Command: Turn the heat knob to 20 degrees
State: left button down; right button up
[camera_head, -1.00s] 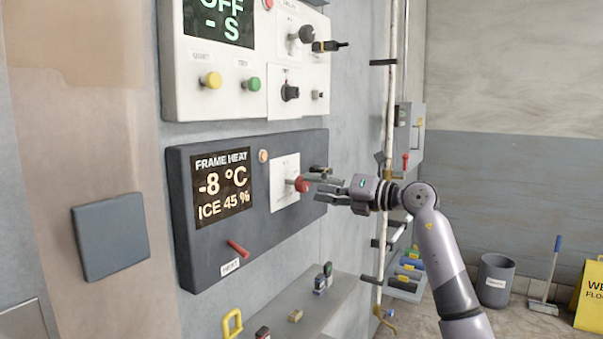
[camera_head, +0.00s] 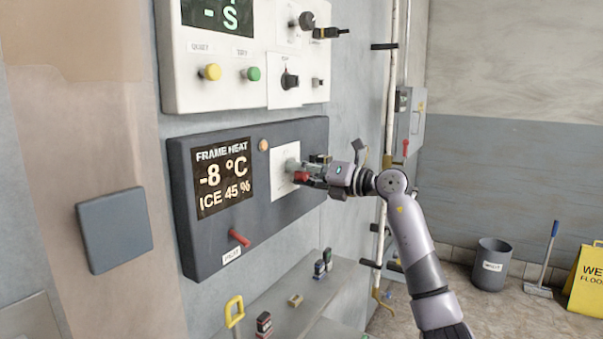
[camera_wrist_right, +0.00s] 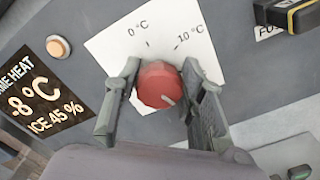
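The heat knob (camera_wrist_right: 157,84) is a round red knob with a pale pointer line, on a white dial plate (camera_wrist_right: 112,42) marked 0 °C and 10 °C. In the head view the knob (camera_head: 301,177) is partly covered by my right gripper (camera_head: 313,172). In the right wrist view the two fingers of my right gripper (camera_wrist_right: 160,95) stand on either side of the knob, the left one very close to it. Whether they press on it cannot be told. The display (camera_head: 223,178) reads FRAME HEAT, -8 °C, ICE 45 %. My left gripper is not in view.
A white panel (camera_head: 240,85) with buttons and knobs is above. A shelf (camera_head: 290,318) with small items is below. A black and yellow part (camera_wrist_right: 295,14) is near the right finger.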

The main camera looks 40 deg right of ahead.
jog(key=c, duration=0.7)
jog(key=shift+o, duration=0.2)
jog(key=shift+f+n+b, duration=0.2)
jog(key=shift+n+b, duration=0.5)
jog(key=shift+b, duration=0.15)
jog(key=shift+n+b, duration=0.3)
jog(key=shift+n, duration=0.3)
jog(key=shift+r+n, duration=0.15)
jog(key=shift+n, duration=0.35)
jog(key=o, duration=1.2)
jog(key=shift+c, duration=0.2)
